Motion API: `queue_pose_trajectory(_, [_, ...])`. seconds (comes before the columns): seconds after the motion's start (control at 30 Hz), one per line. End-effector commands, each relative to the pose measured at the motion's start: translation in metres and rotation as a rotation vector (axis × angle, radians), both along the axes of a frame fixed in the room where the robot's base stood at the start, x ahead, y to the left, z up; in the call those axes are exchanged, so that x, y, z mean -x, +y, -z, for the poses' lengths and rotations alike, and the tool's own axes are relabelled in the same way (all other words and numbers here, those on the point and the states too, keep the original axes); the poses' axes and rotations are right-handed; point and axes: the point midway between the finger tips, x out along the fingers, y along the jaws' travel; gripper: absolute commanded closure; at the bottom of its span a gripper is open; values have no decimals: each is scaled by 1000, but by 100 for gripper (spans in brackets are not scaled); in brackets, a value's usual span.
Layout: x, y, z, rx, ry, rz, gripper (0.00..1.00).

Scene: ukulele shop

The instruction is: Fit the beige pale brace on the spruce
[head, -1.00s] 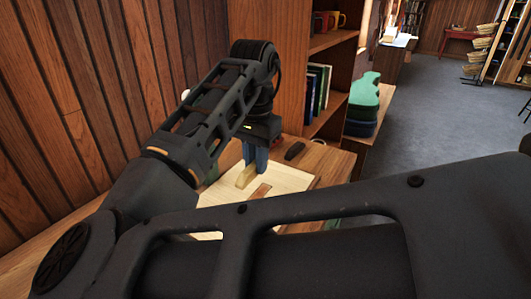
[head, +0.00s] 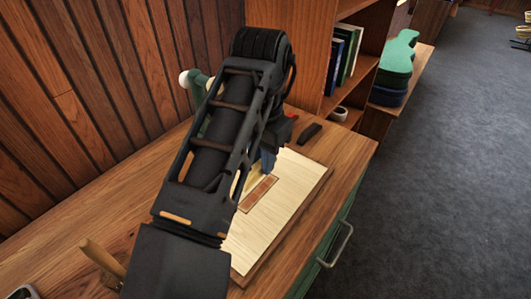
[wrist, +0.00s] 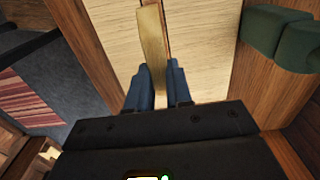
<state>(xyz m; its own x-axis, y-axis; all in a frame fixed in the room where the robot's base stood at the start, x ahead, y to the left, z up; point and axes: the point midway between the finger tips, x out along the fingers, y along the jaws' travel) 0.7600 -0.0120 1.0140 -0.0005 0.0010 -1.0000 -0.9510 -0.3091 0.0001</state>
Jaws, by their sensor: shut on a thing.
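The beige pale brace (wrist: 152,40) is a narrow bar between the blue fingers of my gripper (wrist: 157,75) in the wrist view. My gripper is shut on it, and the brace reaches out beyond the fingertips over the spruce (wrist: 205,50). In the head view the spruce (head: 289,193) is a pale board on the bench, with a reddish-brown strip (head: 258,193) on it. There my arm hides most of the gripper and brace; a blue finger (head: 268,162) shows over the board's far part. I cannot tell whether the brace touches the board.
A green object with a white end (head: 197,85) stands behind my arm. A small dark block (head: 310,133) lies past the board on the wooden bench (head: 345,160). A wooden handle (head: 100,260) sticks up at the near left. A bookshelf (head: 305,65) stands behind.

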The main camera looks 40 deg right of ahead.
Motion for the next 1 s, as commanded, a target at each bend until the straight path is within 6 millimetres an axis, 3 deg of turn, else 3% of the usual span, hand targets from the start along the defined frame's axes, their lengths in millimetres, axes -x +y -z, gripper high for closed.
queue_pose_trajectory(0.6, [0,0,50,1,1,-1,100])
queue_pose_trajectory(1.0, [0,0,58,0,0,0,100])
